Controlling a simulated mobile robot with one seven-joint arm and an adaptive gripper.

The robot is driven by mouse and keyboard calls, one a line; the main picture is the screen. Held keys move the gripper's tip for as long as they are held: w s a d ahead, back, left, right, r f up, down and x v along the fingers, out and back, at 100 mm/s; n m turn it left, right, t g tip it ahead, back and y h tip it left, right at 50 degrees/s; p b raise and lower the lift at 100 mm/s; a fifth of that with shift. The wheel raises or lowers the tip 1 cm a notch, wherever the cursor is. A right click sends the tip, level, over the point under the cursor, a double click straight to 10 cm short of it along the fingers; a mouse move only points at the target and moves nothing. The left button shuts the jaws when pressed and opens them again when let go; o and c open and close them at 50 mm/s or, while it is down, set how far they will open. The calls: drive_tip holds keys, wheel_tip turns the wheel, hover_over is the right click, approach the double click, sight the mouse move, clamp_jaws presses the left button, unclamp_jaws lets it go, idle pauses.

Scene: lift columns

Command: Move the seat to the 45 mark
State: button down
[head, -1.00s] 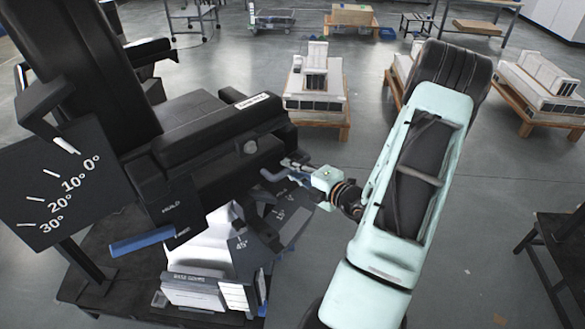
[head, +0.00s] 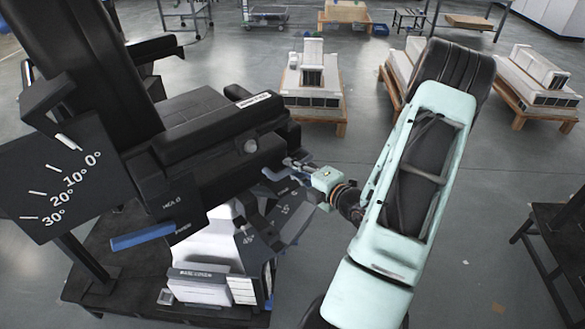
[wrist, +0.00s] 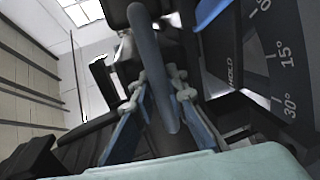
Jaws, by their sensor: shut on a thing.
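The black seat (head: 205,135) is at the left of the head view, with a tall backrest behind it. A dark angle plate (head: 248,243) below it carries a 45° mark; in the wrist view the plate (wrist: 268,62) shows 0, 15° and 30°, with no 45° in sight. My gripper (head: 295,166) is at the seat's right side. It is shut on a blue-grey handle (wrist: 150,62), which runs between the fingers (wrist: 163,95) in the wrist view. A pointer against the marks cannot be made out.
Another plate (head: 62,178) with 0° to 30° marks stands left of the seat. A blue bar (head: 142,237) sticks out under the seat. A white box (head: 198,291) lies on the dark base. Pallets with white units (head: 313,80) stand behind; a dark table (head: 560,235) is at right.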

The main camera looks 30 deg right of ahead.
drive_tip(key=shift+s+a+f, duration=0.1)
drive_tip(key=shift+a, duration=0.35)
drive_tip(key=c, duration=2)
unclamp_jaws()
drive_tip(key=shift+s, duration=0.1)
drive_tip(key=shift+o, duration=0.6)
drive_tip(key=shift+d, duration=0.1)
drive_tip(key=shift+d, duration=0.1)
drive_tip(key=v, duration=1.2)
